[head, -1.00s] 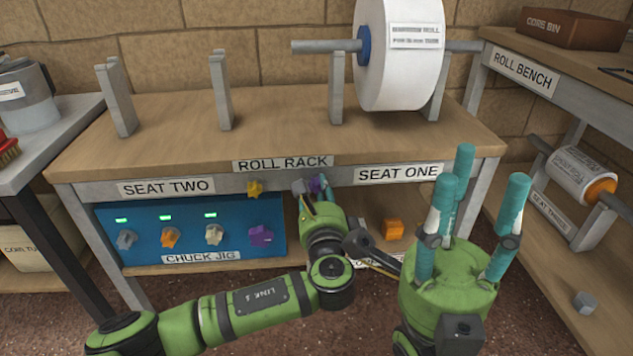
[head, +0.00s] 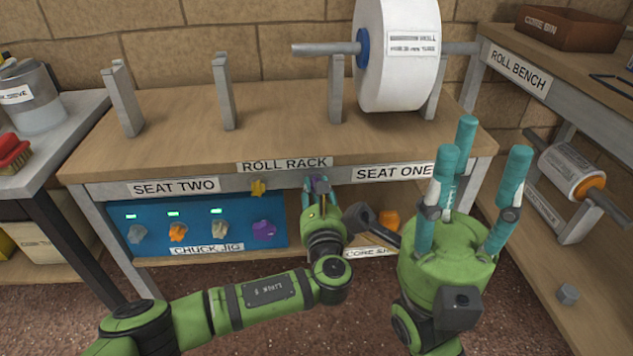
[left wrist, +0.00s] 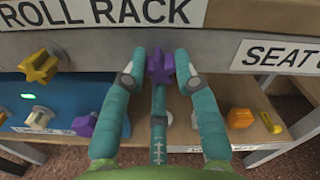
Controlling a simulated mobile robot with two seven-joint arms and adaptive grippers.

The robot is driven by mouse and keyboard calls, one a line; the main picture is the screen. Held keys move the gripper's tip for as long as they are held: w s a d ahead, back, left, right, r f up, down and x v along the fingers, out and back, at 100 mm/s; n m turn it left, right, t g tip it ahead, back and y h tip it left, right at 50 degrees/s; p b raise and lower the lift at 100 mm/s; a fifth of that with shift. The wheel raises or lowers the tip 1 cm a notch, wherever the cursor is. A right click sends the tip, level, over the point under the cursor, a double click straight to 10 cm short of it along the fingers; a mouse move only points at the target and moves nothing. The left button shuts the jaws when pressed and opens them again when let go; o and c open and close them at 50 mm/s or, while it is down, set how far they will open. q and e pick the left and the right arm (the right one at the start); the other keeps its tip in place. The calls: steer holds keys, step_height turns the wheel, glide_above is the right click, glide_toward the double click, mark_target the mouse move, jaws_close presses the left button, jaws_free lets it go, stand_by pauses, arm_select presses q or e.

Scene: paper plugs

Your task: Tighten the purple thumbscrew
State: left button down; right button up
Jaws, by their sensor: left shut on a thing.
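The purple thumbscrew (left wrist: 160,66) sits on the front rail of the roll rack, between the ROLL RACK and SEAT ONE signs. In the left wrist view its star-shaped head is between the fingertips of my left gripper (left wrist: 158,76), which is shut on it. In the head view my left gripper (head: 317,190) is at the rail and mostly hides the thumbscrew. My right gripper (head: 474,165) is in front of the rack's right side, its teal fingers pointing up, spread and empty.
A yellow thumbscrew (head: 258,188) is on the rail left of my left gripper. Below it, the blue chuck jig (head: 150,212) carries several plugs, including a purple one (head: 264,230). An orange plug (head: 388,219) is on the lower shelf. A white roll (head: 398,80) is above, in the rack.

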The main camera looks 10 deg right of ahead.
arm_select(q)
steer(key=m+p, duration=0.5)
steer(key=shift+m+p, duration=0.35)
steer(key=shift+m, duration=0.05)
steer(key=c, duration=1)
jaws_free()
steer(key=shift+s+p, duration=1.65)
steer(key=shift+s, duration=0.35)
steer(key=n+b, duration=0.7)
steer(key=n, duration=0.5)
steer(key=shift+b, duration=0.3)
